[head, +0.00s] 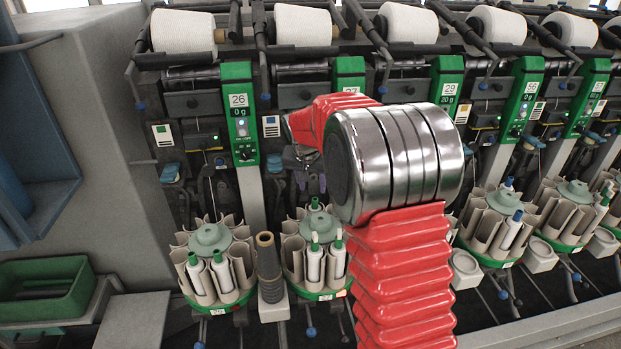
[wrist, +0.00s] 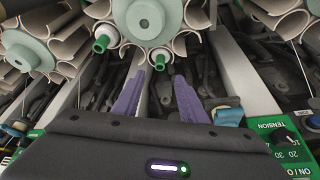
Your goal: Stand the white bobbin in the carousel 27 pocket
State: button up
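The carousel whose label looks like 27 (head: 289,251) stands below my gripper in the head view, partly hidden by my arm. White bobbins with green tips (head: 314,263) stand in its front pockets; I cannot tell which is the task's bobbin. A carousel hub (wrist: 146,18) and a white bobbin with a green tip (wrist: 104,38) lie beyond the fingertips.
Another carousel (head: 212,262) with white bobbins stands to the left. A dark stacked tube (head: 269,268) stands between the two carousels. More carousels (head: 499,222) line the right. Yarn cones (head: 303,26) sit along the top. A green bin (head: 45,287) is at far left.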

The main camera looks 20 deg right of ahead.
aim_at(315, 199)
jog(key=x, duration=0.8)
jog(key=shift+f, duration=0.1)
jog(key=shift+c, duration=0.3)
grip_shut()
jog(key=shift+r, duration=0.8)
dwell(0.4)
jog(key=shift+r, duration=2.1)
jog(key=shift+r, duration=2.35)
